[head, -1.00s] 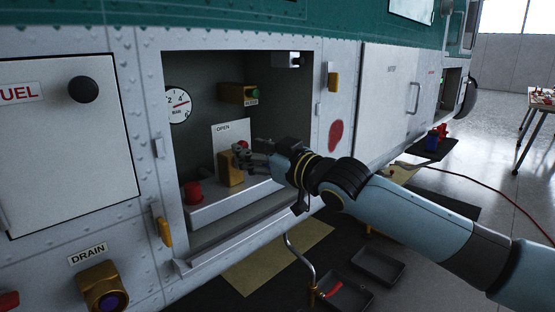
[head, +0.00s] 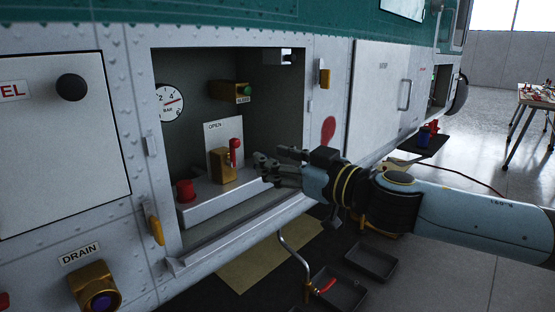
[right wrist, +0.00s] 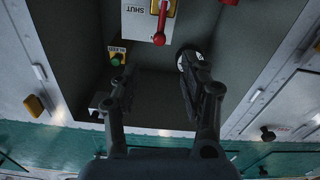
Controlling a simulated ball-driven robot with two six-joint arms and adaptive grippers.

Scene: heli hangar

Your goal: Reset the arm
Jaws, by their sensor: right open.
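My right gripper (head: 268,168) is open and empty at the mouth of the open bay in the helicopter's side. Its arm comes in from the right. To the left of its fingertips, apart from them, a red lever (head: 235,150) stands upright on a brass valve body (head: 222,165). In the right wrist view, the open fingers (right wrist: 148,90) point into the bay, and the red lever (right wrist: 160,25) shows near the top edge by a SHUT label. My left gripper is in neither view.
The bay holds a pressure gauge (head: 171,103), a red knob (head: 186,190) and a brass bleed fitting with a green button (head: 245,91). The bay's frame edges (head: 308,105) lie close to my arm. Black trays (head: 371,261) lie on the floor below.

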